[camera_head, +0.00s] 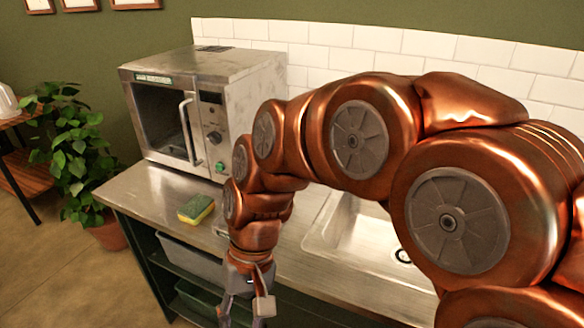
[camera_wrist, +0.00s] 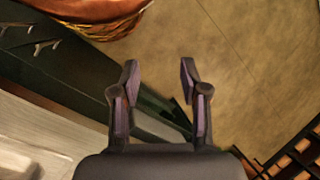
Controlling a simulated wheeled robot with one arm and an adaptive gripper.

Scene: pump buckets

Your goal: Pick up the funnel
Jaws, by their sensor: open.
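I cannot make out a funnel in either view. My gripper (camera_head: 244,308) hangs pointing down in front of the counter's front edge in the head view, below my copper arm. In the wrist view my gripper (camera_wrist: 158,78) is open, with its two dark fingers apart and nothing between them. Floor and a dark green edge show behind the fingers. My arm hides part of the counter and the sink in the head view.
A metal counter (camera_head: 140,197) holds a microwave-like oven (camera_head: 165,115), a yellow-green sponge (camera_head: 196,209) and a sink (camera_head: 345,236). A grey bin (camera_head: 195,262) sits on the shelf below. A potted plant (camera_head: 75,150) stands left. Floor (camera_head: 50,270) is open at front left.

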